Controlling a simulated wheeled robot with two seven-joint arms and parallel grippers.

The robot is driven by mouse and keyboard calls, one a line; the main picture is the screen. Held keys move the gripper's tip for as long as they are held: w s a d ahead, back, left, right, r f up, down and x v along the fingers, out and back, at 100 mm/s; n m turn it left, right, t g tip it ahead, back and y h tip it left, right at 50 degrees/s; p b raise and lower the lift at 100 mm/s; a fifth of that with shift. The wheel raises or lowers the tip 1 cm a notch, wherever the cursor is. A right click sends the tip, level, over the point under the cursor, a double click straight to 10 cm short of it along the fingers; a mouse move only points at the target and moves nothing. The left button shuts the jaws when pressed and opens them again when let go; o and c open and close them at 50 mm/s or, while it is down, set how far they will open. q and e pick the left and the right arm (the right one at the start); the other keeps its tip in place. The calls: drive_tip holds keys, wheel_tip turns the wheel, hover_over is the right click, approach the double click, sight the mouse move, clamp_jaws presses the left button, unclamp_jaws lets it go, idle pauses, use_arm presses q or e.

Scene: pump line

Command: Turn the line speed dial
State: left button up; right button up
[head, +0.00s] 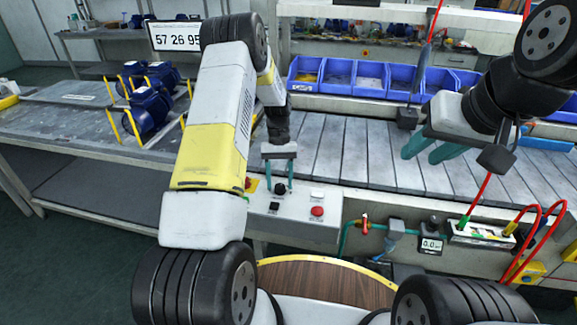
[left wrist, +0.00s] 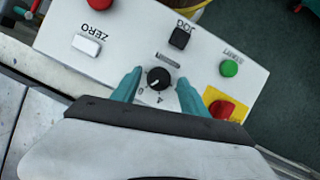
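The dial is a black round knob with a white pointer mark (left wrist: 158,78) on a white control panel (left wrist: 125,30); numbers around it are partly readable. In the head view the dial (head: 280,188) sits on the panel's upper part. My left gripper (left wrist: 157,82) is over the panel, its teal fingers on either side of the dial, with a visible gap to the knob on each side. It also shows in the head view (head: 279,180), pointing down. My right gripper (head: 432,148) is open and empty above the conveyor at the right.
The panel also bears a white ZERO button (left wrist: 87,45), a black JOG button (left wrist: 180,38), a green button (left wrist: 229,68) and red buttons, one on yellow (left wrist: 222,108). Slatted conveyor (head: 340,150) and blue bins (head: 355,78) lie behind. Blue pumps (head: 150,105) stand left.

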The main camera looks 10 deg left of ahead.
use_arm(q)
drive_tip(key=v, duration=0.7)
drive_tip(key=shift+w+r, duration=0.2)
drive_tip(key=shift+r, duration=0.15)
